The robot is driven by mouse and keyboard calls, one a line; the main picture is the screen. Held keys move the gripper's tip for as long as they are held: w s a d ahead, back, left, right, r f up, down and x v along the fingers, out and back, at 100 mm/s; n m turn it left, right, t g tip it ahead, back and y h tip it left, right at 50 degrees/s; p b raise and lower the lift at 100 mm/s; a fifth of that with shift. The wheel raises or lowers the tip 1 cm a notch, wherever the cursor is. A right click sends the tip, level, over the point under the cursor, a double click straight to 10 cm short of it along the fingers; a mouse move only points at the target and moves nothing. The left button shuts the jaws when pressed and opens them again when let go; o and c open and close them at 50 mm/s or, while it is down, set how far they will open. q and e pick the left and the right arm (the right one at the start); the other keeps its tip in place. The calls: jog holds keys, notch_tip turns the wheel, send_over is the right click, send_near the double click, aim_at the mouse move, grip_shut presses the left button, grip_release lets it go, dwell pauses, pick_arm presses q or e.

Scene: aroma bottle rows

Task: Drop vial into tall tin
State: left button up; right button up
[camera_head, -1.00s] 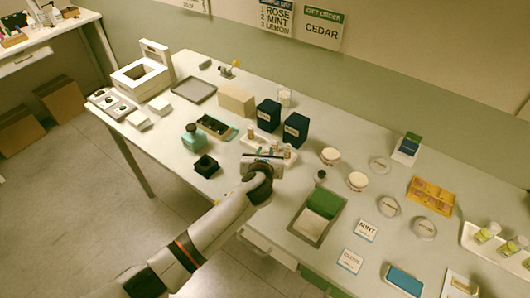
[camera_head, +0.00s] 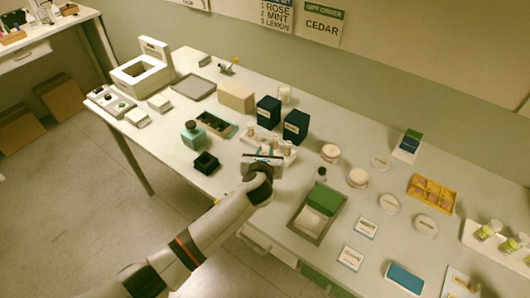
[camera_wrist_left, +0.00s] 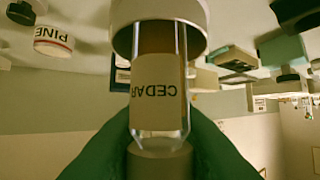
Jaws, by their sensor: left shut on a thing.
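My left gripper (camera_head: 262,160) is at the near edge of a white tray (camera_head: 246,139) of small vials in the head view. In the left wrist view its green fingers (camera_wrist_left: 160,130) are shut on a clear glass vial (camera_wrist_left: 160,75) with a brown filling and a label reading CEDAR, upside down in the picture. A broad white cap is at the vial's upper end there. The held vial is not clear in the head view. Two tall dark blue containers (camera_head: 268,112) (camera_head: 296,126) stand behind the tray; I cannot tell whether either is the tall tin. My right gripper is not in view.
Round white tins (camera_head: 330,153) (camera_head: 357,178) stand to the right of the tray. A teal bottle (camera_head: 192,135) and a black holder (camera_head: 205,163) are on its left. A shallow box with a green part (camera_head: 323,198) lies at the near right. A wall sign reads CEDAR (camera_head: 322,28).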

pick_arm(q)
jog(key=shift+f, duration=0.35)
dwell(0.5)
jog(key=o, duration=1)
jog(key=shift+o, duration=0.2)
jog(key=shift+r, duration=0.1)
notch_tip(320, 180, up, 9)
jog(key=p, duration=0.5)
dwell(0.5)
